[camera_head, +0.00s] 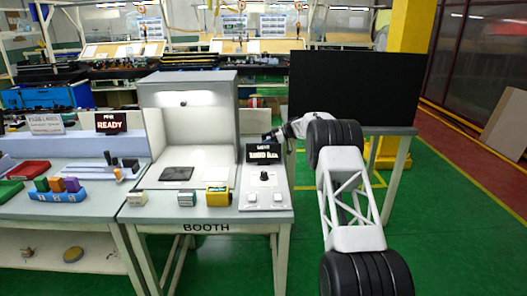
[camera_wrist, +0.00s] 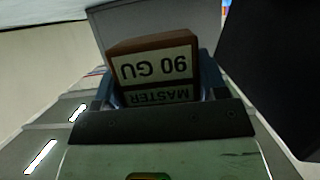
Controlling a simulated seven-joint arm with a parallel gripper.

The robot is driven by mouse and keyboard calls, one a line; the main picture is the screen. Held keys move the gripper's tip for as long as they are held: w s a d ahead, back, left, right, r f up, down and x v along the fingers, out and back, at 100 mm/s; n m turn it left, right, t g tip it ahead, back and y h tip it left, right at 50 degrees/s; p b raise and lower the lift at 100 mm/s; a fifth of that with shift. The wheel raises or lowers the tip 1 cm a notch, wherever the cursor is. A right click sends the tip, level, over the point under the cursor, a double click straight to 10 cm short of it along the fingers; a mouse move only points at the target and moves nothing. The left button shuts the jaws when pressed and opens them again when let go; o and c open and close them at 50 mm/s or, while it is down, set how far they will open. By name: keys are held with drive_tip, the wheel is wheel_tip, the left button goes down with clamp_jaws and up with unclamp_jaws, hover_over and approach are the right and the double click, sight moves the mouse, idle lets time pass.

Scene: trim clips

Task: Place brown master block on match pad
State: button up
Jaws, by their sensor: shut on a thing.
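The brown master block (camera_wrist: 150,45) fills the middle of the wrist view, with an upside-down white label reading "90 GU MASTER". My gripper (camera_wrist: 157,82) is shut on it, with a blue finger at each side. In the head view my gripper (camera_head: 270,137) is at the right side of the booth (camera_head: 190,100), behind the small display; the block cannot be made out there. A dark square pad (camera_head: 178,174), which looks like the match pad, lies flat on the booth floor, left of my gripper, with nothing on it.
Several small blocks stand along the front of the booth table, including a yellow one (camera_head: 218,197). A control panel (camera_head: 264,190) with a display (camera_head: 264,153) and knob is at right. A blue rack (camera_head: 57,190) of coloured blocks is on the left table. A large black panel (camera_head: 355,88) stands behind my arm.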

drive_tip(key=shift+f, duration=0.4)
drive_tip(key=shift+f, duration=1.85)
drive_tip(key=shift+f, duration=0.15)
drive_tip(key=o, duration=1)
drive_tip(key=shift+c, duration=0.2)
drive_tip(key=shift+d+r, duration=0.1)
drive_tip(key=shift+r, duration=0.1)
drive_tip(key=v, duration=1.1)
drive_tip(key=shift+d, duration=0.4)
